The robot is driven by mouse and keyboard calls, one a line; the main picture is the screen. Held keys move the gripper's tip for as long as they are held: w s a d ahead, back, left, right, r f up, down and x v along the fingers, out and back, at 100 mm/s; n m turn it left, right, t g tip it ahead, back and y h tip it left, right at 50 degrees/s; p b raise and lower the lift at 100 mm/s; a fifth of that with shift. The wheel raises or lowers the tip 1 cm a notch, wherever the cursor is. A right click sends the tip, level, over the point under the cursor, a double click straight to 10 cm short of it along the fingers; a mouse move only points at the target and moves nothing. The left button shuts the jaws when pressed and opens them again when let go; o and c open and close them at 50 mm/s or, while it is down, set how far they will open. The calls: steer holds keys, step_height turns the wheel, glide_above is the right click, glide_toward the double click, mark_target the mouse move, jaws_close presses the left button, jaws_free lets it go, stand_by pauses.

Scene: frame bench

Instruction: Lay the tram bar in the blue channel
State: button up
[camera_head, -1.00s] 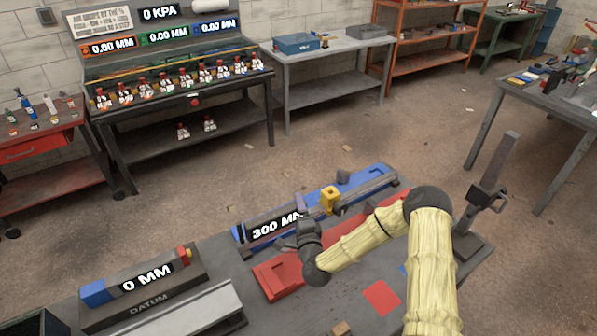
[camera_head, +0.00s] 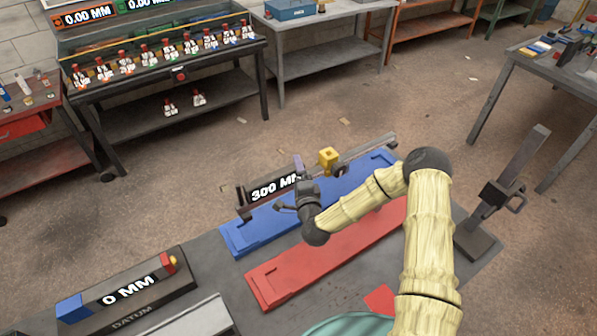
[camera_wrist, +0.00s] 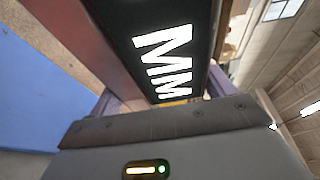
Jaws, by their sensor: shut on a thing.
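The tram bar (camera_head: 272,189) is a long dark bar with a lit "300 MM" display and a yellow block on top. My gripper (camera_head: 299,170) is shut on it near the end of the display. The blue channel (camera_head: 262,226) lies on the bench, and much of its top now shows in front of the bar. The bar appears raised and toward the channel's far edge; its exact height is unclear. In the wrist view the bar's "MM" display (camera_wrist: 165,50) fills the space beyond the purple fingers, with blue surface (camera_wrist: 35,85) at the left.
A red channel (camera_head: 290,275) lies parallel, nearer me. The datum block (camera_head: 130,292) reading "0 MM" stands at lower left. An upright post stand (camera_head: 490,215) is at the bench's right. My arm crosses above the red channel. Open floor lies beyond the bench.

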steer(key=shift+s+a+r, duration=0.2)
steer(key=shift+s+a, duration=0.1)
steer(key=shift+s, duration=0.3)
steer(key=shift+w+f+b, duration=0.2)
steer(key=shift+f+b, duration=0.95)
steer(key=shift+f, duration=0.1)
steer(key=shift+w+f+b, duration=0.15)
steer(key=shift+f+b, duration=1)
steer(key=shift+f, duration=0.1)
steer(key=shift+d+f+b, duration=0.3)
steer(key=shift+f, duration=0.05)
steer(key=shift+s+a, duration=0.15)
steer(key=shift+a, duration=0.15)
steer(key=shift+d, duration=0.15)
steer(key=shift+b, duration=0.4)
